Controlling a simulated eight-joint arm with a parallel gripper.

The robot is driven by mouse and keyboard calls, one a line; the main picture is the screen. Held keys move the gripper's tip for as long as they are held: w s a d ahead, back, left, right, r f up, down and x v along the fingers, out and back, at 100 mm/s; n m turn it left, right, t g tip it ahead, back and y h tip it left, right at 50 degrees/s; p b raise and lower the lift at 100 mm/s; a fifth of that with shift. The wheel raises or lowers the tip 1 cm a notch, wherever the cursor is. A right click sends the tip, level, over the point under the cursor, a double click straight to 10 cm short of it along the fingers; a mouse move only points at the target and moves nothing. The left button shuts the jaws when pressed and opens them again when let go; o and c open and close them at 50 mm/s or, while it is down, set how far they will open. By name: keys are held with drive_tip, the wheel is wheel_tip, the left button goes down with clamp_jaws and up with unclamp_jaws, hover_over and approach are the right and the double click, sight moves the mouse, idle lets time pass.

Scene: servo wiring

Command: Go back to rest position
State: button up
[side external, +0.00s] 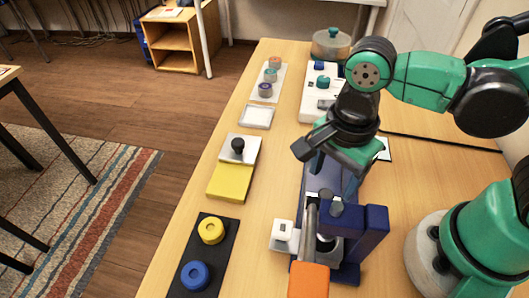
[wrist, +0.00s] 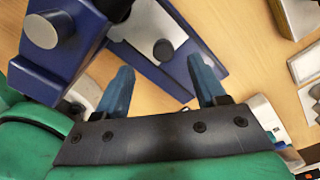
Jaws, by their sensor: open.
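My gripper (side external: 333,178) hangs over the dark blue press-like fixture (side external: 372,232) on the wooden table. Its two blue fingers are spread apart with nothing between them; they also show in the wrist view (wrist: 160,66). In the wrist view the blue fixture (wrist: 75,70) lies at the upper left, close to the left finger. A grey lever with an orange handle (side external: 309,279) points from the fixture to the near edge of the picture. A small white block (side external: 283,230) sits at the fixture's left. I cannot tell whether the fingers touch the fixture.
A yellow pad (side external: 231,182) and a black-knobbed stamp (side external: 238,147) lie to the left. A white tray (side external: 257,117), a cylinder rack (side external: 268,85) and a pot (side external: 331,43) stand farther back.

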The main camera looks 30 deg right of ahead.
drive_tip(key=shift+w+d+r+n, duration=0.1)
drive_tip(key=shift+w+d+n, duration=0.2)
drive_tip(key=shift+n, duration=0.2)
drive_tip(key=w+d+r+n+t, duration=0.2)
drive_tip(key=w+d+n+t, duration=0.1)
drive_tip(key=d+n, duration=0.2)
drive_tip(key=w+d+r+n+t, duration=0.3)
drive_tip(key=d+n+t, duration=0.1)
drive_tip(key=n, duration=0.6)
drive_tip(key=shift+w+d+r, duration=0.3)
drive_tip(key=shift+d, duration=0.15)
